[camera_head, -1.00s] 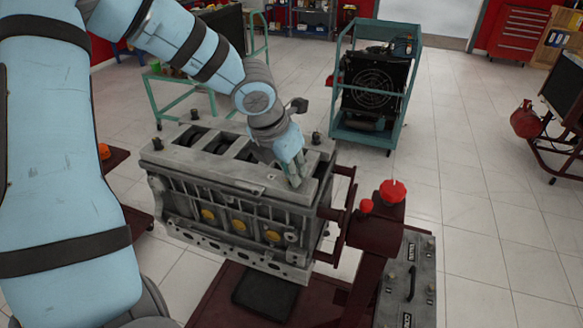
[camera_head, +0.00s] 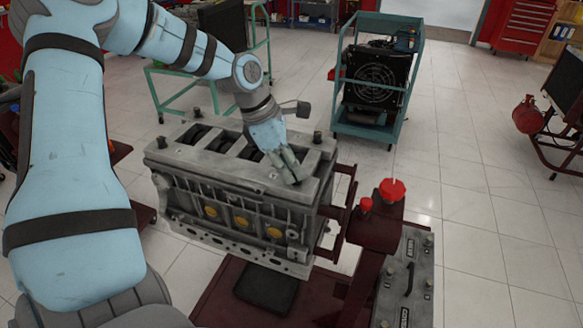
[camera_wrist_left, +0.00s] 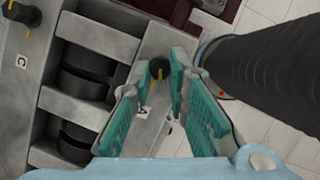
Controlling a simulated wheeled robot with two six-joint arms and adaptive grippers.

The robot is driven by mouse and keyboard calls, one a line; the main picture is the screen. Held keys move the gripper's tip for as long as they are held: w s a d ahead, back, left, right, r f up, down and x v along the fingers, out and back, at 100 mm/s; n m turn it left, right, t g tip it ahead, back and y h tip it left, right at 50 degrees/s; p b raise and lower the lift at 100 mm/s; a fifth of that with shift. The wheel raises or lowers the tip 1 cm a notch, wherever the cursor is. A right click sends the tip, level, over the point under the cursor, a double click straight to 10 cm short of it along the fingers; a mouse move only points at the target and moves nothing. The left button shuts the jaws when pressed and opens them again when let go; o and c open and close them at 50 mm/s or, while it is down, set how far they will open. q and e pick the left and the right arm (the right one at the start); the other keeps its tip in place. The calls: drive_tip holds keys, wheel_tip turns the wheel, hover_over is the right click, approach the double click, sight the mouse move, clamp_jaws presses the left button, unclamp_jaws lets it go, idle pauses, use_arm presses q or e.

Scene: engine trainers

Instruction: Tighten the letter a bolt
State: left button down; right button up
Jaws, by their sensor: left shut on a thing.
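The engine block (camera_head: 245,215) stands on its stand in the head view, with its top facing up. My left gripper (camera_head: 292,180) points down at the right front corner of the block's top. In the left wrist view, the black letter A bolt (camera_wrist_left: 159,69) with a yellow mark sits between the fingertips of my left gripper (camera_wrist_left: 160,82), which are shut on it. The letter A label (camera_wrist_left: 143,113) shows between the fingers. The fingers hide this bolt in the head view. My right gripper is not in view.
Another bolt (camera_wrist_left: 22,12) stands by the letter C label (camera_wrist_left: 22,61). More bolts (camera_head: 317,137) stand upright on the block's edges. A red knob (camera_head: 392,189) and a control panel (camera_head: 412,275) are at the right. A caged radiator unit (camera_head: 375,85) stands behind on open floor.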

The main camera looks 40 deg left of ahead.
use_arm(q)
drive_tip(key=shift+w+f+m+g+h+b, duration=0.1)
drive_tip(key=shift+f+m+g+h+b, duration=0.1)
drive_tip(key=shift+m+b, duration=0.35)
drive_tip(key=shift+f+m+g+h+b, duration=0.1)
drive_tip(key=shift+m+g+b, duration=0.1)
drive_tip(key=shift+m+b, duration=0.35)
drive_tip(key=shift+r+m+g+b, duration=0.15)
drive_tip(key=shift+m+g+b, duration=0.3)
drive_tip(key=shift+m, duration=0.75)
drive_tip(key=c, duration=1.5)
unclamp_jaws()
drive_tip(key=shift+c, duration=0.2)
drive_tip(key=shift+r, duration=0.1)
drive_tip(key=shift+a+r, duration=0.15)
drive_tip(key=shift+r, duration=0.15)
drive_tip(key=v, duration=1.1)
drive_tip(key=shift+a, duration=0.15)
